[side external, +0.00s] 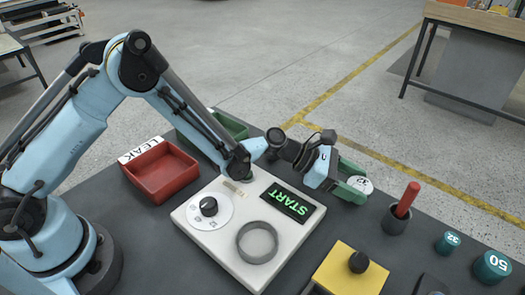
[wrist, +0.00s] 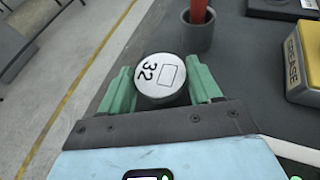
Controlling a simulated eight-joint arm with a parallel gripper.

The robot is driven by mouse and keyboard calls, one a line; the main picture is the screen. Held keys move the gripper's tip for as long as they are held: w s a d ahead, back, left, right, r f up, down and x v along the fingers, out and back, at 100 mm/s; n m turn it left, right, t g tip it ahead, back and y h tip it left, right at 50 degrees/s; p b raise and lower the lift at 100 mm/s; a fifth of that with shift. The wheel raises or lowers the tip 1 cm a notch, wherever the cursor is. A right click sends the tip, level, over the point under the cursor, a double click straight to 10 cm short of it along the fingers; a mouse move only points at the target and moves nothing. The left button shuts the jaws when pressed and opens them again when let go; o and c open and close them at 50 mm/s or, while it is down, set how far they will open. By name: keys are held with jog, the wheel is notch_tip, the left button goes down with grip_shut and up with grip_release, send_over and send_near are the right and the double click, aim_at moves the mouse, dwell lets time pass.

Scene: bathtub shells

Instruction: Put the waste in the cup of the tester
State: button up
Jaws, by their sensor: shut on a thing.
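My gripper (side external: 350,180) is shut on a round piece with a white top marked 32 (side external: 358,184), which I take to be the waste. In the wrist view the green fingers of my gripper (wrist: 160,78) sit on both sides of this white-topped piece (wrist: 158,76); its underside is mostly hidden. The white tester (side external: 205,238) lies left of the gripper in the side view, with a START display (side external: 291,202) and a knob (side external: 209,206). Its grey ring-shaped cup (side external: 257,243) looks empty. The held piece is beyond the tester's right edge, apart from the cup.
A red stick (side external: 408,198) stands in a dark holder (side external: 397,222). Teal round pieces marked 32 (side external: 448,243) and 50 (side external: 491,266) are at the right. A yellow GREASE block (side external: 345,273) is in front. A red LEAK tray (side external: 161,171) and a green tray (side external: 228,125) are behind.

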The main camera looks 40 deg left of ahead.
aim_at(353, 184)
jog(key=shift+r, duration=0.1)
notch_tip(353, 184, up, 4)
jog(key=shift+r, duration=0.1)
jog(key=s+d+r, duration=0.5)
jog(key=s+r, duration=0.1)
jog(key=s, duration=0.4)
jog(key=s+a+r+m+g, duration=0.2)
jog(key=s+a+m+g, duration=0.3)
jog(key=s, duration=0.7)
jog(key=s+a+r+m+g, duration=0.2)
jog(key=s+a+m+g, duration=0.25)
jog(key=s, duration=0.65)
jog(key=shift+g, duration=0.45)
jog(key=w+a+f, duration=0.1)
jog(key=w+f, duration=0.1)
jog(key=w, duration=0.1)
jog(key=w+a+f, duration=0.1)
jog(key=w+f, duration=0.1)
jog(key=w, duration=0.2)
jog(key=w+a+f, duration=0.2)
jog(key=w+f, duration=0.1)
jog(key=shift+w+f, duration=0.1)
jog(key=shift+w, duration=0.05)
jog(key=shift+f, duration=1.95)
jog(key=o, duration=1.3)
